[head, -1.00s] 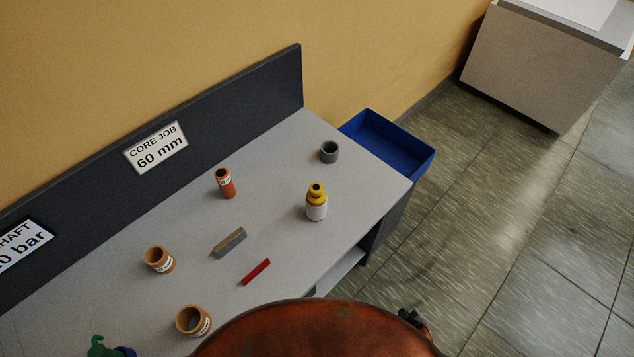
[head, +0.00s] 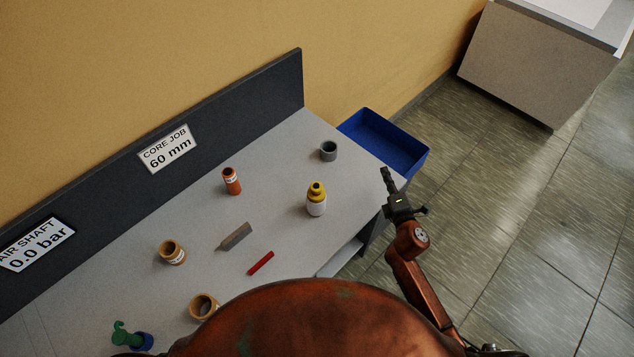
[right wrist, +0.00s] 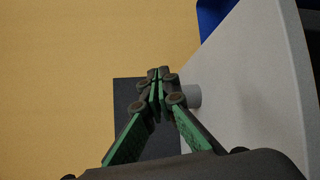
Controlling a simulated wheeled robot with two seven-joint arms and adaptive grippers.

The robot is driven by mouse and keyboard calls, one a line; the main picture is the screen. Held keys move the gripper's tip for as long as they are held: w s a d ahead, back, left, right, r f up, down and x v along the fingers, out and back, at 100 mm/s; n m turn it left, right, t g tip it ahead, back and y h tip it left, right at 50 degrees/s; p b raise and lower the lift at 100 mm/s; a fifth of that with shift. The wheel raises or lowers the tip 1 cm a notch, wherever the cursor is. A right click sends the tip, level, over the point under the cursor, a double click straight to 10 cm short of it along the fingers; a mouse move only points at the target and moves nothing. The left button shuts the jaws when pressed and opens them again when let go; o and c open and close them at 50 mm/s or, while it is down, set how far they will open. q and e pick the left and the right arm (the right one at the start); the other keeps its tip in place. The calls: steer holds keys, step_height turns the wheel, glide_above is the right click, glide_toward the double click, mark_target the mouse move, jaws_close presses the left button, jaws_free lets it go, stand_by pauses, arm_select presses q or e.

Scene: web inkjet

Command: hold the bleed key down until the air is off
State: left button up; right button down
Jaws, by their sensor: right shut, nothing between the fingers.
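The air shaft sign (head: 37,244) on the dark back panel reads 0.0 bar. A green fitting (head: 126,335) with a blue part (head: 144,341) stands at the table's lower left; I cannot tell whether it bears the bleed key. My right gripper (head: 387,175) is shut and empty, raised by the table's right edge, apart from the things on it. In the right wrist view its fingertips (right wrist: 158,75) meet, with a grey ring (right wrist: 194,96) behind them. My left gripper is out of view.
The grey table (head: 290,180) holds an orange bottle (head: 232,182), a yellow-topped bottle (head: 316,200), two tan cores (head: 171,252), a grey bar (head: 235,236) and a red bar (head: 260,263). A blue bin (head: 385,140) sits beyond the right end. A core job sign (head: 167,149) reads 60 mm.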

steer(key=a+r+n+y+p, duration=0.1)
steer(key=a+r+n+y, duration=0.6)
steer(key=a+r+n, duration=0.55)
steer(key=s+a+r+n+g+y+p, duration=0.1)
steer(key=s+a+r+n+g+y, duration=0.3)
steer(key=a+n, duration=0.55)
steer(key=s+a+r+n+g+y+p, duration=0.2)
steer(key=s+a+r+n+g, duration=0.3)
steer(key=n, duration=0.8)
steer(key=w+d+f+n+h, duration=0.1)
steer(key=d+f+n+h, duration=0.1)
steer(key=n, duration=0.5)
steer(key=w+d+f+n+g+h+p, duration=0.1)
steer(key=w+d+f+n+h, duration=0.1)
steer(key=f+n+h, duration=0.2)
steer(key=n+h, duration=0.2)
steer(key=n, duration=0.2)
steer(key=shift+d+f+g, duration=0.2)
steer(key=shift+d+g, duration=0.05)
steer(key=shift+g, duration=0.05)
